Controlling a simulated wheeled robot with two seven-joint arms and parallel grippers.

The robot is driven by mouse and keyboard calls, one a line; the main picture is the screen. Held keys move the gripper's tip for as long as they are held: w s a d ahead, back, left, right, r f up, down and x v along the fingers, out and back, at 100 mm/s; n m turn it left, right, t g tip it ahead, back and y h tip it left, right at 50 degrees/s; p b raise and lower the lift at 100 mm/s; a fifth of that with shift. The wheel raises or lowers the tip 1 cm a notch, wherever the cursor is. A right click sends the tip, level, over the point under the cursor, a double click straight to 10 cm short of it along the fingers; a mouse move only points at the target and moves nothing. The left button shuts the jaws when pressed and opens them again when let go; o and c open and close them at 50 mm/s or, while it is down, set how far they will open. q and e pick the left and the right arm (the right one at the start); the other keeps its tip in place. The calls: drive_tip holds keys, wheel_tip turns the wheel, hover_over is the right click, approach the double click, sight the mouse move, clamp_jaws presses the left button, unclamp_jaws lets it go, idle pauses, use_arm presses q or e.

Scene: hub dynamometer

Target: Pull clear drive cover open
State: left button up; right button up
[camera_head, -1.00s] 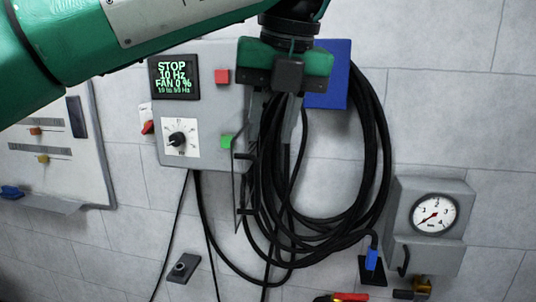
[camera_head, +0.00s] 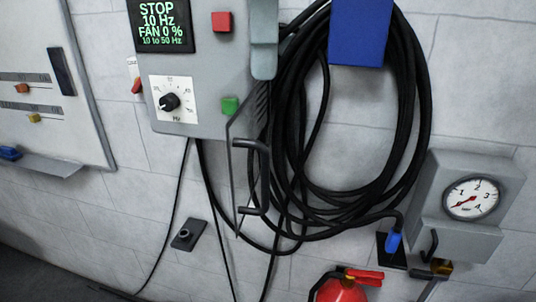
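The clear drive cover (camera_head: 233,180) shows as a thin, dark-edged panel at the lower right of the grey drive box (camera_head: 205,122), seen at a steep angle. How far it stands open is hard to tell. Its dark handle (camera_head: 264,178) is an upright bar with short arms at top and bottom. A grey finger-like part, which looks like part of my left gripper (camera_head: 263,95), comes down from the top edge just above the handle. Its other finger and its opening are not clear, nor is any contact with the handle. My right gripper is not in view.
Black hose coils (camera_head: 345,190) hang from a blue bracket (camera_head: 361,30) close right of the handle. A gauge box (camera_head: 430,210) is on the wall at right, and a red extinguisher (camera_head: 342,290) stands below. A whiteboard (camera_head: 40,110) is at left.

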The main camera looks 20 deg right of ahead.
use_arm(q)
drive_tip(key=p, duration=0.1)
hover_over(266, 204)
drive_tip(key=f, duration=1.2)
drive_tip(key=shift+w+f, duration=0.25)
drive_tip(key=shift+f, duration=0.1)
clamp_jaws()
drive_tip(key=shift+d, duration=0.1)
